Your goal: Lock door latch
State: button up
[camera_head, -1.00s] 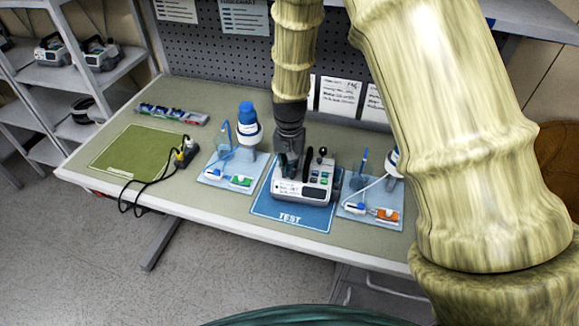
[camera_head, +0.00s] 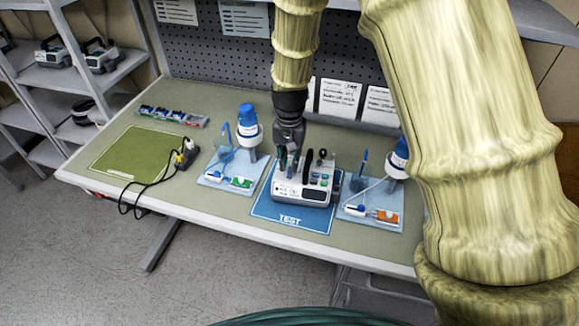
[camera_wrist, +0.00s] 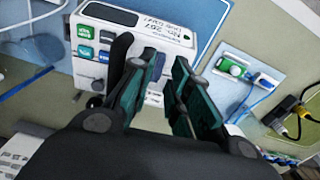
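The infusion pump (camera_head: 300,192), white and grey with green and blue buttons, sits on the blue TEST mat (camera_head: 290,219). In the wrist view the pump (camera_wrist: 150,30) shows its label and buttons. A black lever (camera_wrist: 119,50) stands up from it beside one finger; dark upright parts (camera_head: 309,160) show on the pump in the head view. My gripper (camera_head: 287,160) is over the pump's left part, pointing down. In the wrist view my gripper (camera_wrist: 164,88) has its teal-padded fingers apart, with nothing clearly held. I cannot tell which part is the door latch, or whether a finger touches the lever.
Blue trays with blue-capped bottles, tubing and syringes flank the pump, one at left (camera_head: 227,178) and one at right (camera_head: 372,208). A green mat (camera_head: 135,155), a power strip with black cables (camera_head: 184,155) and a row of small parts (camera_head: 172,116) lie farther left.

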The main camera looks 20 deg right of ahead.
aim_at(289, 171)
notch_tip(289, 171, up, 8)
dwell(0.4)
jog(key=shift+r, duration=0.1)
